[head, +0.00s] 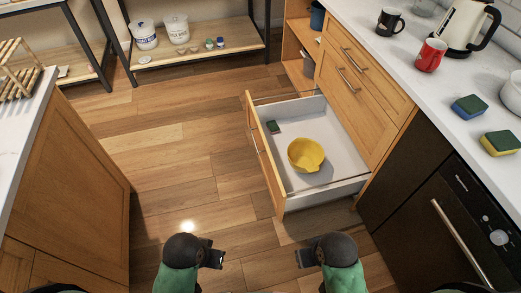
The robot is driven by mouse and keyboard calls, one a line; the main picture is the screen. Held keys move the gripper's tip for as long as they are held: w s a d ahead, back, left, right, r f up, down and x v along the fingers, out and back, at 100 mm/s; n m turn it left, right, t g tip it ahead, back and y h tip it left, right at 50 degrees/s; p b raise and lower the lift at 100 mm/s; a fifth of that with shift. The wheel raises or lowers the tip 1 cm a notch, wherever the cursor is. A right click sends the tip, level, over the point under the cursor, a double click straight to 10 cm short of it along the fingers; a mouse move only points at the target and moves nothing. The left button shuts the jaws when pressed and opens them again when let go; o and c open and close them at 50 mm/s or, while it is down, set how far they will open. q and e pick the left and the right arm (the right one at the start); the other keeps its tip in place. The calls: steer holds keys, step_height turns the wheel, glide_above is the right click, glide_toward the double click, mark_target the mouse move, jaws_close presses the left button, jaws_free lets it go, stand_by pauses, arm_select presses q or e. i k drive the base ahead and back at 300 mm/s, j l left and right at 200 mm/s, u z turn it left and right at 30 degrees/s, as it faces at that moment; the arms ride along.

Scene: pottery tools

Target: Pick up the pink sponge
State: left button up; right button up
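No surface that is clearly pink shows in the head view. A small dark green-topped block (273,127), which looks like a sponge, lies in the open drawer near its front left corner; the colour of its lower part is too small to tell. A blue sponge with a dark green top (468,106) and a yellow sponge with a green top (500,142) lie on the right counter. My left gripper (219,258) and my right gripper (301,258) are over the floor at the bottom, in front of the drawer and apart from all sponges. I see nothing held.
The open drawer (345,187) also holds a yellow bowl (306,155). A red mug (431,55), a black mug (389,21) and a kettle (464,25) stand on the counter. A wooden cabinet (75,190) is at left. The wood floor between is clear.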

mark_target(272, 126)
steer(key=i+z, duration=0.6)
steer(key=z, duration=0.15)
steer(key=i+j+z, duration=0.15)
steer(key=z, duration=0.25)
steer(key=i, duration=0.1)
